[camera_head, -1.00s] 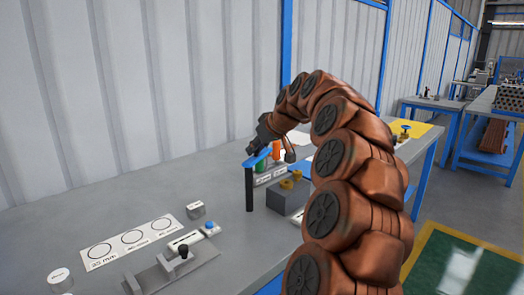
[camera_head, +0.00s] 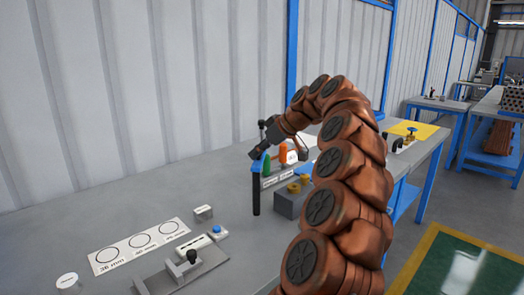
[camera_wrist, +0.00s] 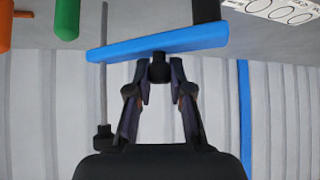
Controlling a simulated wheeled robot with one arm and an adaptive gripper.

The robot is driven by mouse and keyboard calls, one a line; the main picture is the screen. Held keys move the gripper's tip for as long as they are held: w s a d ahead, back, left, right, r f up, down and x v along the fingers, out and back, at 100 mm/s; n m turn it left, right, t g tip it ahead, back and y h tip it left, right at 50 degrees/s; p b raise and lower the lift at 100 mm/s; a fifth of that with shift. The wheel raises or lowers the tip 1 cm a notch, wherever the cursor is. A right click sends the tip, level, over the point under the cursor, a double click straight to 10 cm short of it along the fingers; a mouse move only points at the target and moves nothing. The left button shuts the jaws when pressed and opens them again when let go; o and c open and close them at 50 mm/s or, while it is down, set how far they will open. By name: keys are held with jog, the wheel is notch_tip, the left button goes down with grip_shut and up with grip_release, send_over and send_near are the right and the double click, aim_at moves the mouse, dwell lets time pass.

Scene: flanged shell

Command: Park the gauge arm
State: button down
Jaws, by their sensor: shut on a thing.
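The gauge arm is a flat blue bar (camera_head: 257,166) at the top of an upright black post (camera_head: 256,196) on the bench. In the wrist view the blue bar (camera_wrist: 185,41) lies across the picture, with the post (camera_wrist: 206,10) near its right end. A black knob (camera_wrist: 159,70) on the bar sits between my fingertips. My gripper (camera_wrist: 160,73) is shut on this knob; in the head view my gripper (camera_head: 258,153) is at the bar, partly hidden by its own wrist.
A thin rod with a black end (camera_wrist: 103,138) stands close by the bar. Green (camera_wrist: 66,20) and orange (camera_wrist: 5,25) handles are near. A grey block with brass parts (camera_head: 291,199) stands right of the post. A circle-marked card (camera_head: 139,243) and a clamp fixture (camera_head: 184,270) lie in front.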

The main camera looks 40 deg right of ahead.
jog(key=c, duration=1)
grip_release()
jog(key=shift+c, duration=0.2)
jog(key=shift+r, duration=0.1)
jog(key=v, duration=1.1)
jog(key=shift+s+d+r, duration=0.15)
jog(key=shift+s+r, duration=0.1)
jog(key=shift+s, duration=0.05)
